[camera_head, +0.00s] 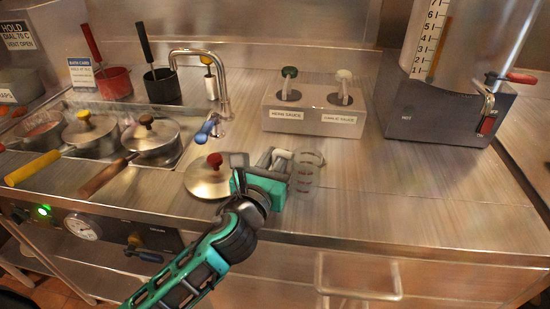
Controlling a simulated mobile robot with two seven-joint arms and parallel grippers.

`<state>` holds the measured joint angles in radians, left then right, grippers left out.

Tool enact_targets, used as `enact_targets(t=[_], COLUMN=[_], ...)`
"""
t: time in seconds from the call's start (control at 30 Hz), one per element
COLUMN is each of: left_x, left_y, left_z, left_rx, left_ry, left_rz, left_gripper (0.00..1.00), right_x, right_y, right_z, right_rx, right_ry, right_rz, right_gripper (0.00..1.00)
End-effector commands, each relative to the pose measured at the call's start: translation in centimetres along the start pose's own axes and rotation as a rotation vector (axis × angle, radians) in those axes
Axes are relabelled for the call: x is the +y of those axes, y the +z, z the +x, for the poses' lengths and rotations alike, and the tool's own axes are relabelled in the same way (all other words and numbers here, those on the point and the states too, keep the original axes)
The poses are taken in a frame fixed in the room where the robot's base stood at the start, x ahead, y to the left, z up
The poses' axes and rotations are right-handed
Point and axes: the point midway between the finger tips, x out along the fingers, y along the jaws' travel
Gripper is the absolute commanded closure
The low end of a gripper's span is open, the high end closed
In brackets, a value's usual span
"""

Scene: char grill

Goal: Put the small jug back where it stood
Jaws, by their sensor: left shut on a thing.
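The small jug (307,174) looks clear, with red marks or rings. It is at the middle of the steel counter, just right of my left gripper (282,161). My left gripper is shut on the jug's near side, and its fingers hide part of it. The jug looks roughly upright; I cannot tell whether its base touches the counter. My right gripper is not in view.
A lid (205,184) with a red knob lies left of the gripper. A large clear measuring tank (470,45) on a grey base (420,125) stands right. Pots (92,146) and a tap (224,85) are left. The counter right of the jug is clear.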

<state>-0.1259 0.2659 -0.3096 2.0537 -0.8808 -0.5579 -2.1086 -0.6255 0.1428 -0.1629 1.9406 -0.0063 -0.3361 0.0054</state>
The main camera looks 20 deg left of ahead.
Motion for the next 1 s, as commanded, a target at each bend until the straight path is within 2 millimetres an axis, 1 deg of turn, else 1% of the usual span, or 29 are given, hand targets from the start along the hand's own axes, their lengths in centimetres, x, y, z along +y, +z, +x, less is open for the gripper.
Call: enact_targets(t=[0.3,0.33,0.6,0.63,0.87,1.0], left_x=[-0.01,-0.01,-0.01,-0.01,0.00,-0.01], left_y=[-0.74,-0.67,-0.63,-0.63,-0.66,-0.70], left_z=[-0.01,-0.01,-0.01,-0.01,-0.05,-0.84], left_rx=[0.000,0.000,0.000,0.000,0.001,0.001], left_ry=[-0.001,-0.001,0.000,0.000,0.000,-0.001], left_rz=[-0.001,-0.001,0.000,0.000,0.000,0.001], left_gripper=[1.00,0.79,0.53,0.51,0.51,0.51], right_x=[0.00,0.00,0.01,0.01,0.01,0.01], right_y=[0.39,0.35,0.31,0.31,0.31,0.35], right_z=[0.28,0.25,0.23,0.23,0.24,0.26], right_rx=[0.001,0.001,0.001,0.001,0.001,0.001], right_ry=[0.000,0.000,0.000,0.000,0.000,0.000], right_rz=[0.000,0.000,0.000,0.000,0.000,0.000], right_gripper=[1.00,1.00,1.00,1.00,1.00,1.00])
